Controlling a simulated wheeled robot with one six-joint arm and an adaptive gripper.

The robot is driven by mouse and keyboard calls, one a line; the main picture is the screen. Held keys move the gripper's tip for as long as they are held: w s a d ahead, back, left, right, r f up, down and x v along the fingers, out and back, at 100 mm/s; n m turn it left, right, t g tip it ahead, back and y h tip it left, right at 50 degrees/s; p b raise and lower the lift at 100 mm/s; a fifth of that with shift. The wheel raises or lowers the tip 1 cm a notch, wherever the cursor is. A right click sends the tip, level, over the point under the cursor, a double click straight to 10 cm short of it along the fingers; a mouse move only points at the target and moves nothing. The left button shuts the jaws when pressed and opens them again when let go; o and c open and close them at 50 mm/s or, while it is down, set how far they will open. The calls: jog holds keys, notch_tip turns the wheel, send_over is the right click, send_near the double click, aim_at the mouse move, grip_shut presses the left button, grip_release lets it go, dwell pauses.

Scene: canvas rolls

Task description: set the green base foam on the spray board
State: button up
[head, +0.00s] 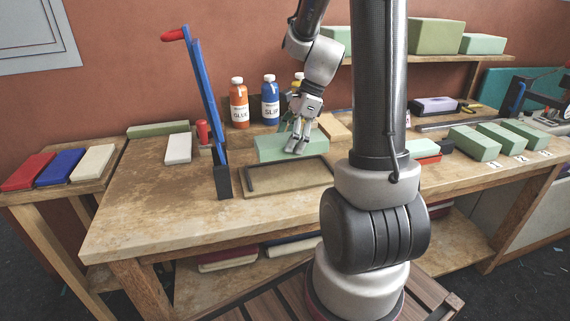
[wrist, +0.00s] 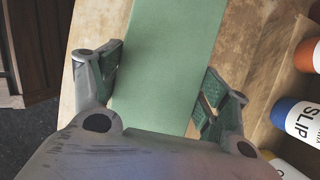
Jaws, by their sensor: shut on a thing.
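The green base foam (head: 270,148) is a long pale green block near the middle of the workbench. My gripper (head: 298,148) reaches down onto it from above and is shut on it. In the wrist view the foam (wrist: 168,60) runs between the two fingers of my gripper (wrist: 163,92), one along each side. The spray board (head: 288,183) is a flat brown board with a dark raised frame, on the bench just in front of the foam. In the head view the foam overlaps the board's far edge; I cannot tell whether it touches the board or the bench.
A blue upright bar (head: 206,100) with a red handle stands left of the board. Glue (head: 239,105) and slip (head: 270,103) bottles stand behind the foam. Several green blocks (head: 475,143) lie on the right. The bench's front left (head: 150,225) is clear.

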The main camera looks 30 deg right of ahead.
notch_tip(320, 180, down, 8)
jog(key=shift+r, duration=0.15)
dwell(0.3)
jog(key=o, duration=1)
jog(key=shift+o, duration=0.2)
jog(key=v, duration=1.1)
jog(key=shift+s+d+r, duration=0.1)
jog(key=shift+d+r, duration=0.05)
jog(key=shift+r, duration=0.1)
jog(key=s+a+r+n, duration=0.2)
jog(key=r, duration=0.1)
jog(key=s+a+r+n+h, duration=0.1)
jog(key=n, duration=0.1)
jog(key=shift+s+r, duration=0.1)
jog(key=shift+r, duration=0.15)
jog(key=s+a+r+n+t+h, duration=0.1)
jog(key=s+a+r+n, duration=0.1)
jog(key=s+n, duration=0.5)
jog(key=s+a+r+n+t+h, duration=0.2)
jog(key=s+r+n, duration=0.1)
jog(key=s+n, duration=0.4)
jog(key=shift+a+r+n, duration=0.3)
jog(key=shift+a+n, duration=0.1)
jog(key=shift+n, duration=1.2)
